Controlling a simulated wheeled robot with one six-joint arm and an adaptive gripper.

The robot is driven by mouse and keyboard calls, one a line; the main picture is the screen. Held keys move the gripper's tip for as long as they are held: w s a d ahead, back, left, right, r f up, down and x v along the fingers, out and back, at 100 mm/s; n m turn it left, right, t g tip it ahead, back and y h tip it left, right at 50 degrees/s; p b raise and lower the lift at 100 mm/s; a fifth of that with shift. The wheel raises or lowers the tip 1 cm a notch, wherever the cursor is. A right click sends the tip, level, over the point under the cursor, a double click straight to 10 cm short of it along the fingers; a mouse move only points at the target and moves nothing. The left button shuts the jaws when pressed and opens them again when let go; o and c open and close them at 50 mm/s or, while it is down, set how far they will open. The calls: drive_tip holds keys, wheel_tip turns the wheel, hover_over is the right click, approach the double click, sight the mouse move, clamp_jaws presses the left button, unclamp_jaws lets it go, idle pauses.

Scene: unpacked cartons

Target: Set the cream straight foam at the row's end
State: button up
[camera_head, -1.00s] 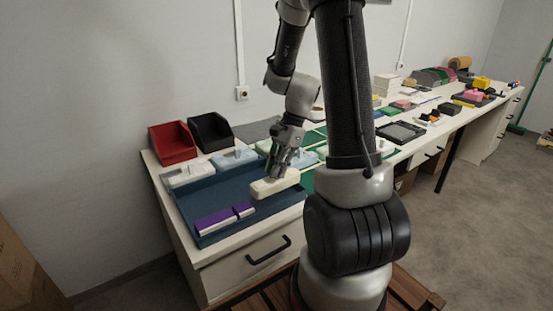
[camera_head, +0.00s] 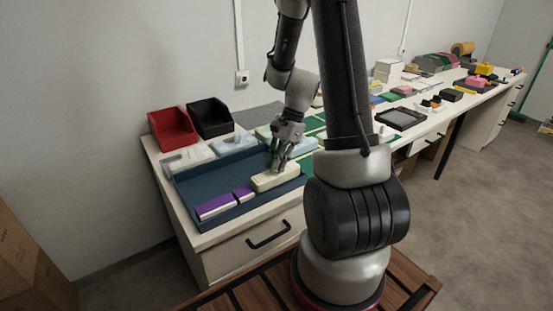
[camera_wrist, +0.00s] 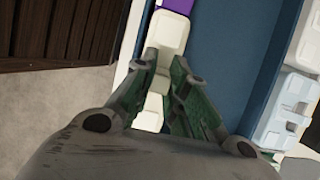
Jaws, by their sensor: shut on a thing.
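The cream straight foam (camera_head: 275,179) is in my gripper (camera_head: 278,165), at the right end of a row along the front of the blue tray (camera_head: 205,181). My gripper is shut on it from above. The row's other pieces are a short purple block (camera_head: 243,194) and a longer purple-and-white block (camera_head: 215,207), to the foam's left. In the wrist view the cream foam (camera_wrist: 169,37) lies between my fingertips (camera_wrist: 163,65), close to a purple piece (camera_wrist: 196,5). I cannot tell whether they touch, or whether the foam rests on the tray floor.
Pale foam pieces (camera_head: 188,158) lie behind the tray. A red bin (camera_head: 172,130) and a black bin (camera_head: 210,118) stand at the back left by the wall. The middle of the tray is bare. A drawer handle (camera_head: 268,236) projects below the front edge.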

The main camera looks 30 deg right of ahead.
drive_tip(key=shift+f, duration=1.55)
drive_tip(key=o, duration=0.9)
drive_tip(key=shift+c, duration=0.2)
drive_tip(key=v, duration=1.2)
